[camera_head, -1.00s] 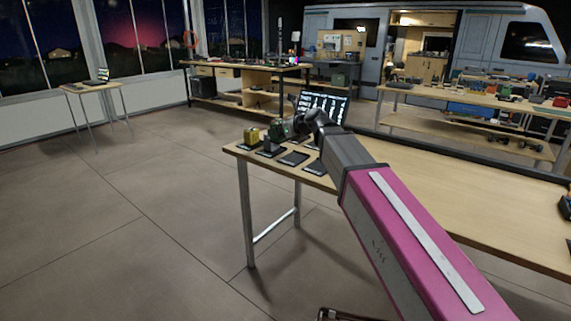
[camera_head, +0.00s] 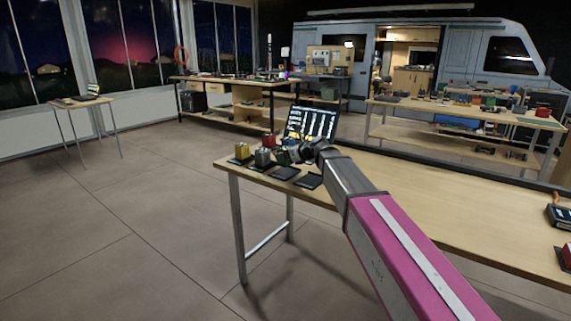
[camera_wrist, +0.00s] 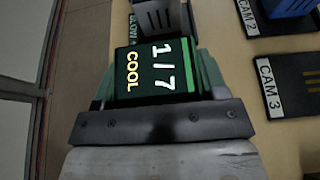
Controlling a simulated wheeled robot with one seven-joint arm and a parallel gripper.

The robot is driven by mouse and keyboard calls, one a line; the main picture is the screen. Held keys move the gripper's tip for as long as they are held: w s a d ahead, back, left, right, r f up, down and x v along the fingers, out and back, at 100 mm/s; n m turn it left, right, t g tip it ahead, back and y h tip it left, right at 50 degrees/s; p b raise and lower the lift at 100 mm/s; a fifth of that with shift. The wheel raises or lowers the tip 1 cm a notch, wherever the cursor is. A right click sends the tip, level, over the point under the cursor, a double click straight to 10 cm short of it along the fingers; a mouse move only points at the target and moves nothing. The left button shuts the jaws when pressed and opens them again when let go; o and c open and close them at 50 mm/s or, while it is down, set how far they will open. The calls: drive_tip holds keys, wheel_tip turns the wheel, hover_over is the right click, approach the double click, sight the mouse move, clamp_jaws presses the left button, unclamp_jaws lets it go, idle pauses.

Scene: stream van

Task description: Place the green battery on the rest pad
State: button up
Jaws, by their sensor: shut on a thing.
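The green battery (camera_wrist: 155,70) is between the jaws of my gripper (camera_wrist: 155,88) in the wrist view; its face reads "COOL 1/7". My gripper is shut on it. In the head view my gripper (camera_head: 296,153) is over the left end of the near table, and the battery there is small and partly hidden. Dark pads lie below and beside it, one marked CAM 3 (camera_wrist: 290,85) and one marked CAM 2 (camera_wrist: 250,18). Another pad's label is partly covered beside a grey block (camera_wrist: 158,18). I cannot tell which pad is the rest pad.
A yellow block (camera_head: 242,151), a grey block (camera_head: 263,158) and a red block (camera_head: 269,139) stand near the table's left end. A blue block (camera_wrist: 290,7) sits by CAM 2. A screen (camera_head: 311,122) stands behind. The table's right part (camera_head: 440,205) is mostly clear.

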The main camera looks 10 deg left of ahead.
drive_tip(key=shift+f, duration=1.6)
drive_tip(key=shift+f, duration=0.1)
drive_tip(key=o, duration=1.1)
drive_tip(key=v, duration=1.2)
